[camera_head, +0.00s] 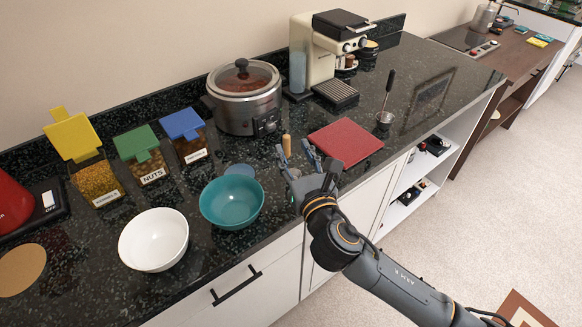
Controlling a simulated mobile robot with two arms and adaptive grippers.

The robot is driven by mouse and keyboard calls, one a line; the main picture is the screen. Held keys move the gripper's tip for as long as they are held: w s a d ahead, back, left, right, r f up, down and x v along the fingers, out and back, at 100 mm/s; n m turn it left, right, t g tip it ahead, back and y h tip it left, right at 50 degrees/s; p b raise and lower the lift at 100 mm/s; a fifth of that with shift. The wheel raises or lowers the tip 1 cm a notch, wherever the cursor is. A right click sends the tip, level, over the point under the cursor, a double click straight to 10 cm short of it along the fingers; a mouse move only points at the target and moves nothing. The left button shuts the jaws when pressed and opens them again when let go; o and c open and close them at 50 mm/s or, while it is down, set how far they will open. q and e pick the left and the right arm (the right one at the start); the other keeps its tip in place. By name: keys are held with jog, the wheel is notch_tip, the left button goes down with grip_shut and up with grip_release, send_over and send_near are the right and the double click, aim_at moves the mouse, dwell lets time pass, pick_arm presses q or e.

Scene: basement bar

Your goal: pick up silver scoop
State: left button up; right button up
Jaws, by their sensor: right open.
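A small silver metal cup-like thing with a long upright black handle (386,104) stands on the dark counter, right of the red board; it looks like the silver scoop. My right gripper (297,159) is open, above the counter's front part, left of the red board and well apart from that silver thing. A short light wooden handle (286,145) shows just behind its left finger. What the handle belongs to is hidden, and I cannot tell whether the finger touches it. My left gripper is not in view.
A teal bowl (232,202) and a white bowl (154,240) stand left of the gripper. A red board (346,143) lies right of it. Behind are a slow cooker (245,98), a coffee machine (325,50) and lidded containers, including a nuts bin (147,166). The counter's right part is mostly clear.

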aim_at(288, 139)
jog(key=x, duration=0.4)
jog(key=p+x, duration=0.1)
jog(key=x, duration=0.1)
jog(key=shift+w+f, duration=0.3)
jog(key=shift+w, duration=0.05)
jog(key=shift+s, duration=0.1)
grip_shut()
